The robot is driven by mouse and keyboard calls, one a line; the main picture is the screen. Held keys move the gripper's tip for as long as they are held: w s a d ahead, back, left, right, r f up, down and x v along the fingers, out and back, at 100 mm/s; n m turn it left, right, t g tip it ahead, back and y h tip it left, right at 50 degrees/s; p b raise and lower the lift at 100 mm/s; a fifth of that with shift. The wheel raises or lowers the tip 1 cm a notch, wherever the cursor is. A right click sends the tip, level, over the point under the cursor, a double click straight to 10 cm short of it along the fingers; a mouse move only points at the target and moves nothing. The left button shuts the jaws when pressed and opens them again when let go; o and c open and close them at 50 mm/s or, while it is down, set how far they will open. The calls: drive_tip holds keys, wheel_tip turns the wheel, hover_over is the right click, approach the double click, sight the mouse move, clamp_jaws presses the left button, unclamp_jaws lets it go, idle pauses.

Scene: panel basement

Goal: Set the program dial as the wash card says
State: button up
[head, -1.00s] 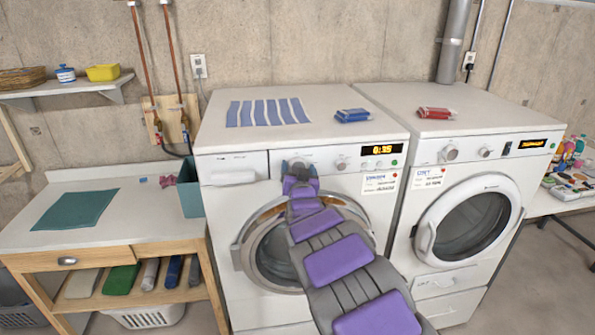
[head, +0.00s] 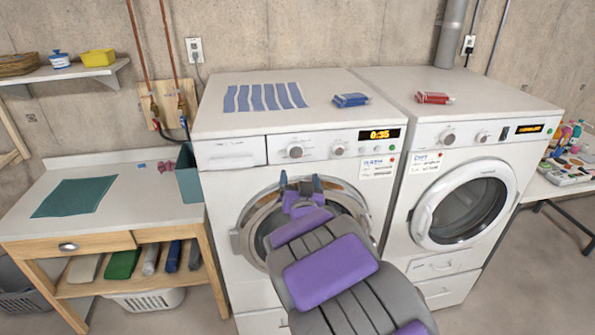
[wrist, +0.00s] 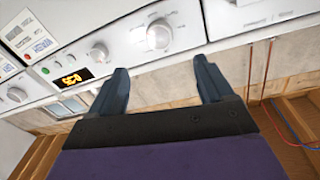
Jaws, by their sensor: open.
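The washer (head: 229,192) stands left of the dryer, with a lit display (head: 380,134) on its panel. Its large program dial (head: 295,151) sits left of a smaller knob (head: 338,149). The wash card (head: 378,167) is fixed below the display; its print is too small to read. My gripper (head: 300,182) is open and empty in front of the washer, below the dial and apart from it. In the wrist view the large dial (wrist: 159,34) lies beyond the gap between the open fingers (wrist: 163,86), with the smaller knob (wrist: 98,54) beside it.
The dryer (head: 399,247) stands close on the right, with its own card (head: 425,161) and dial (head: 447,137). Blue strips (head: 264,97) and a blue packet (head: 350,100) lie on the washer. A teal bin (head: 190,182) stands on the bench (head: 135,203) at left.

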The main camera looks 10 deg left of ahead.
drive_tip(key=shift+s+d+f, duration=0.1)
drive_tip(key=shift+s+d, duration=0.15)
drive_tip(key=shift+s, duration=0.9)
drive_tip(key=shift+s+d+f, duration=0.1)
drive_tip(key=shift+s+d, duration=0.1)
drive_tip(key=shift+s, duration=0.9)
drive_tip(key=s+d+f+m+g+h, duration=0.1)
drive_tip(key=s+d+f+g+h, duration=0.15)
drive_tip(key=s+d+g, duration=0.3)
drive_tip(key=s+d+f+g+h, duration=0.1)
drive_tip(key=s+d+f+g, duration=0.3)
drive_tip(key=s+d, duration=0.3)
drive_tip(key=s+d+g, duration=0.2)
drive_tip(key=s+g, duration=0.1)
drive_tip(key=s, duration=0.8)
drive_tip(key=s+d+g, duration=0.3)
drive_tip(key=s+g, duration=0.1)
drive_tip(key=s, duration=0.7)
drive_tip(key=s+d+n+g, duration=0.1)
drive_tip(key=s+d+g, duration=0.1)
drive_tip(key=s, duration=0.9)
drive_tip(key=shift+s+d+g+b, duration=0.15)
drive_tip(key=shift+d+g+b, duration=0.1)
drive_tip(key=shift+g+b, duration=0.3)
